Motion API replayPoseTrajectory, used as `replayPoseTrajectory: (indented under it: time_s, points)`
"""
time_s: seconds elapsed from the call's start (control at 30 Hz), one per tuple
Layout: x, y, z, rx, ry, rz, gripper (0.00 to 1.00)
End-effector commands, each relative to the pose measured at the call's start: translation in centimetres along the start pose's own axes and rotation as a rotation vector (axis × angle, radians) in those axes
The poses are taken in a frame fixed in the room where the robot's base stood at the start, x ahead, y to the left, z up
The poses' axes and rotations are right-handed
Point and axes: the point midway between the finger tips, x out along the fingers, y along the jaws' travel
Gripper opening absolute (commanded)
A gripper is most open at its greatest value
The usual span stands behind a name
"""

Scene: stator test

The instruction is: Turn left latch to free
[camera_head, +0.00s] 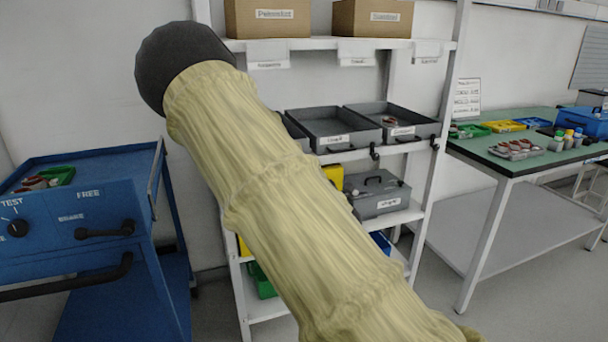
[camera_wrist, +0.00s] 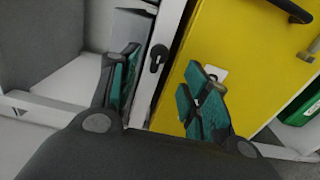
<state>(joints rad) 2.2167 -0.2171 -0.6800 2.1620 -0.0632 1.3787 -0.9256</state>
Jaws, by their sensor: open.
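In the wrist view my gripper (camera_wrist: 165,88) is open, with a teal-padded finger on each side and nothing between the pads. A dark latch-like fitting (camera_wrist: 157,57) on a white upright shows in the gap between the fingers. A small pale plate with a brass-coloured fitting (camera_wrist: 217,82) on a yellow panel (camera_wrist: 235,45) is partly hidden by the right finger. I cannot tell contact there.
A blue trolley (camera_head: 60,262) marked FREE and BRAKE, with a black lever (camera_head: 105,231), stands at left. The white shelf (camera_head: 405,216) holds a grey case (camera_head: 378,194) and yellow and green boxes. A green-topped bench (camera_head: 500,160) is at right. Bare floor lies between shelf and bench.

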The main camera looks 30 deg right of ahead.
Motion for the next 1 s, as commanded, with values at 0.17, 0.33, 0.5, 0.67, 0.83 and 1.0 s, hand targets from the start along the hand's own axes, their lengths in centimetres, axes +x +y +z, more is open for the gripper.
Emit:
replayPoseTrajectory:
  time_s: [0.17,0.33,0.5,0.67,0.83,1.0]
  points:
    - [-2.5,0.0,0.0,0.000,0.000,-0.001,0.47]
    - [-3.6,0.0,-0.1,0.000,0.001,0.000,0.47]
    - [-3.9,0.0,-0.1,0.000,0.001,0.000,0.47]
    - [-3.8,0.0,-0.1,0.001,0.001,0.000,0.47]
    - [-3.8,0.0,-0.1,0.001,0.001,0.000,0.47]
    - [-3.9,-0.7,-0.1,0.011,-0.002,-0.012,0.47]
